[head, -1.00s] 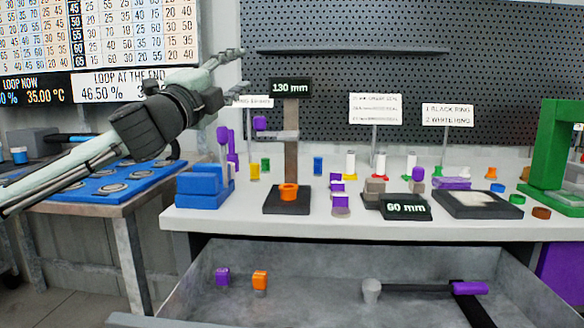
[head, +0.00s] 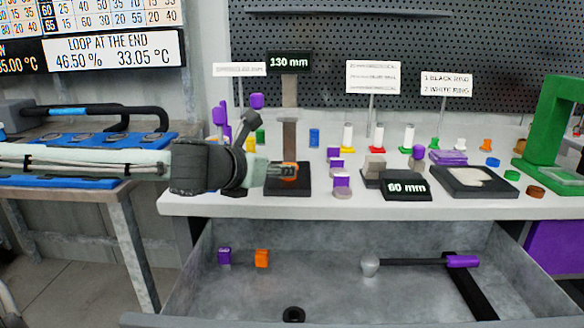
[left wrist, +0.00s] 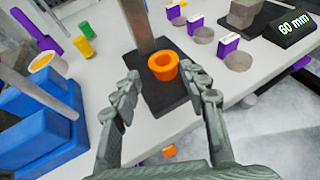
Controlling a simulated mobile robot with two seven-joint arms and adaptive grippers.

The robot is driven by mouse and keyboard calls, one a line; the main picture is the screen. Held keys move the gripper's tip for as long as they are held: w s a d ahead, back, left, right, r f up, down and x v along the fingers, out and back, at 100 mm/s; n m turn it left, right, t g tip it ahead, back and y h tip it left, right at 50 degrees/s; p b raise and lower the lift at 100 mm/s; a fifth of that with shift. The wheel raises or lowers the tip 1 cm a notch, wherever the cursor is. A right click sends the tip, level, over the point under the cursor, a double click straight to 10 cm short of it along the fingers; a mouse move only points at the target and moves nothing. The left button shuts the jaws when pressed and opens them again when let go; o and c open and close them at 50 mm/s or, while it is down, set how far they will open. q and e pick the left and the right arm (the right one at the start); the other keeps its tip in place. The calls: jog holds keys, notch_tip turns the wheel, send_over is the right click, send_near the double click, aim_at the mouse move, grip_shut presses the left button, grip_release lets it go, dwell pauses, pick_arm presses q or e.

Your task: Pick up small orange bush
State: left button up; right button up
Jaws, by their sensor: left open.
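The small orange bush (left wrist: 163,68) is a flanged cup shape with a round hole. It stands upright on the black base (left wrist: 166,97) of the 130 mm stand. My left gripper (left wrist: 163,80) is open, with its two fingers on either side of the bush in the left wrist view and none seen touching it. In the head view the left gripper (head: 288,171) is low over the stand's base and mostly hides the bush. My right gripper is not in view.
The stand's post (head: 289,133) rises right behind the bush. A blue block (left wrist: 48,120) is to the left. A 60 mm sign (head: 405,187) and several small parts are to the right. The open drawer (head: 330,285) below holds an orange part (head: 262,258) and a purple part (head: 224,256).

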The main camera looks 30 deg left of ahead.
pick_arm(q)
jog(key=shift+w+f, duration=0.25)
jog(key=shift+w, duration=0.25)
jog(key=shift+w+a+f+p, duration=0.1)
jog(key=shift+w+p, duration=0.3)
jog(key=shift+w, duration=0.25)
jog(key=shift+x, duration=2.05)
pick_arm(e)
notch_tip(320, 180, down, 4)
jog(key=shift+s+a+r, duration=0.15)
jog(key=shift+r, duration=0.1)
pick_arm(q)
jog(key=shift+c, duration=0.6)
grip_shut()
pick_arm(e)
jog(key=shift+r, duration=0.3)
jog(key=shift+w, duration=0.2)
